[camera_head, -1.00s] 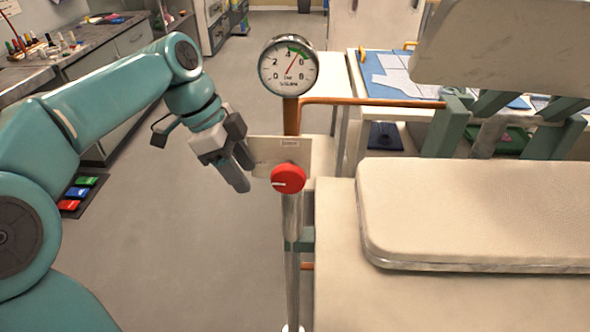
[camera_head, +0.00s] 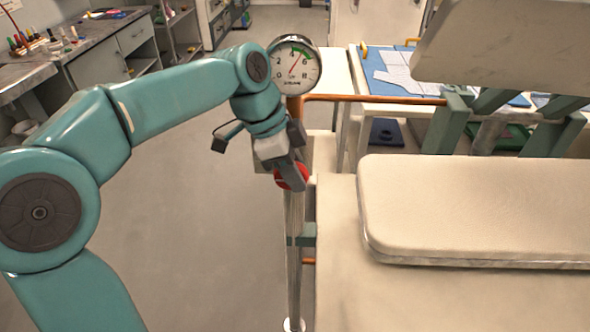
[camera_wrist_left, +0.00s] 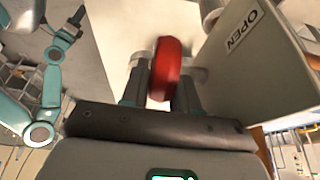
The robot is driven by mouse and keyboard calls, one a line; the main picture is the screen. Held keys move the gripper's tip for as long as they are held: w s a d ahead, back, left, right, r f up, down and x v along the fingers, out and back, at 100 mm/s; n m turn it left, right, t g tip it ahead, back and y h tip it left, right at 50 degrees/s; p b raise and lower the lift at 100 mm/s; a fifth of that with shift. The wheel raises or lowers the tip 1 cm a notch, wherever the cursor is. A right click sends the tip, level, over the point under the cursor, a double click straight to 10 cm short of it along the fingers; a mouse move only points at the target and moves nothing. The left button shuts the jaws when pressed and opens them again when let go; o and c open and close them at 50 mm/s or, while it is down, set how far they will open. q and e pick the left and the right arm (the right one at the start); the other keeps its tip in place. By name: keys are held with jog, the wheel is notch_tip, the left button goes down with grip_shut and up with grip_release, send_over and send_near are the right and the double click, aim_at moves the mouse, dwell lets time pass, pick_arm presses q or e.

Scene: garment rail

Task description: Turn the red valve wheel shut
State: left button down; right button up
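The red valve wheel (camera_head: 290,178) is on the upright pipe below the gauge, partly hidden by my left gripper (camera_head: 288,178). In the left wrist view the wheel (camera_wrist_left: 166,68) shows nearly edge-on, between the two fingers of my left gripper (camera_wrist_left: 161,92). One finger is on each side, with little or no gap visible; I cannot tell whether they press on it.
A copper pipe (camera_head: 375,99) runs right from the upright pipe. A padded cream board (camera_head: 480,210) fills the right side. Open floor (camera_head: 200,240) is left of the pipe.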

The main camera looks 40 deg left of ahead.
pick_arm(q)
jog(key=shift+r+y+p, duration=0.2)
jog(key=shift+y+p, duration=0.1)
jog(key=shift+p, duration=0.4)
jog(key=g+y+p, duration=0.1)
jog(key=y+p, duration=0.1)
jog(key=p, duration=0.2)
jog(key=g+y+p, duration=0.2)
jog(key=y+p, duration=0.1)
jog(key=p, duration=0.1)
jog(key=g+y+p, duration=0.2)
jog(key=y+p, duration=0.1)
jog(key=p, duration=0.1)
jog(key=shift+w+d+f, duration=0.2)
jog(key=shift+d+f, duration=0.05)
jog(key=shift+f, duration=0.1)
jog(key=g+y+p, duration=0.2)
jog(key=y, duration=0.1)
jog(key=shift+f, duration=0.3)
jog(key=shift+f+g+y+p, duration=0.2)
jog(key=shift+g+y+p, duration=0.45)
jog(key=shift+y, duration=0.35)
jog(key=shift+a+f+g+y, duration=0.15)
jog(key=shift+g+y, duration=0.4)
jog(key=shift+y, duration=0.25)
jog(key=c, duration=0.9)
grip_release()
jog(key=shift+s, duration=0.1)
jog(key=shift+c, duration=0.2)
